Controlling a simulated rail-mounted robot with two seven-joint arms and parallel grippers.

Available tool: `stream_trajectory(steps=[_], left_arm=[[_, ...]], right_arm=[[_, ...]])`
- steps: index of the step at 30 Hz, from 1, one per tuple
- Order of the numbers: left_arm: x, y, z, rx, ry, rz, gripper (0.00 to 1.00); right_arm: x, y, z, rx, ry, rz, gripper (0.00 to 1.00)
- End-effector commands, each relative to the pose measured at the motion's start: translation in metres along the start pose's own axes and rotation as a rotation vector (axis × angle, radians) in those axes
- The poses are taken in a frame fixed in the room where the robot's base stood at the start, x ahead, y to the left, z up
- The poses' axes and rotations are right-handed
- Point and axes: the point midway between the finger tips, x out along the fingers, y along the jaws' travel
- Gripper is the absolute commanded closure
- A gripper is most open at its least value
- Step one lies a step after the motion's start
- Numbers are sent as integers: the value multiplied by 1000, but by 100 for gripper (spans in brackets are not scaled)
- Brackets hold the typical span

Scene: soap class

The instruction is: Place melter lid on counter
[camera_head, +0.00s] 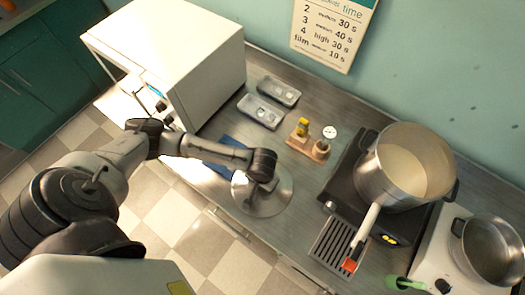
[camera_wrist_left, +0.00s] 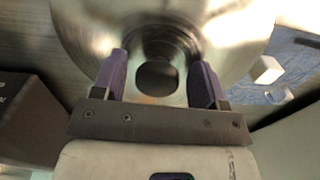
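The melter lid (camera_head: 268,203) is a round, shiny metal disc at the counter's front, left of the hot plate. I cannot tell whether it touches the counter. My left gripper (camera_head: 262,178) comes down over its middle. In the left wrist view the lid (camera_wrist_left: 85,25) fills the top, and its dark knob (camera_wrist_left: 157,76) lies between the two purple fingers of the gripper (camera_wrist_left: 160,75). The fingers stand apart with narrow gaps on both sides of the knob. The counter (camera_head: 335,105) is grey and streaked. My right gripper is not in view.
A large pot (camera_head: 405,165) stands on the black hot plate (camera_head: 345,180). A smaller pot (camera_head: 490,250) is at lower right. A white microwave (camera_head: 170,50), two grey moulds (camera_head: 262,112), a wooden holder (camera_head: 300,143) and a blue mat (camera_head: 216,167) are nearby. Bare counter lies between lid and hot plate.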

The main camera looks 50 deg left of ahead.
Motion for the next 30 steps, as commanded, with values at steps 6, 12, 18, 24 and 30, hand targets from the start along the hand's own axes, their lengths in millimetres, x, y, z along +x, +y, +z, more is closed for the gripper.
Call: stream_trajectory(steps=[6, 12, 18, 24, 30], left_arm=[[-1, 0, 0, 0, 1, 1, 32], [-15, 0, -1, 0, 3, 2, 32], [-52, 0, -1, 0, 4, 3, 32], [-87, 1, -1, 0, 4, 4, 32], [-111, 1, -1, -1, 2, 2, 32]], right_arm=[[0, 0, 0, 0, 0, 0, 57], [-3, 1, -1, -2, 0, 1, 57], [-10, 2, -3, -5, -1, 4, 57], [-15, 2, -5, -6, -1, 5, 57], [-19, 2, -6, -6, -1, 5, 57]])
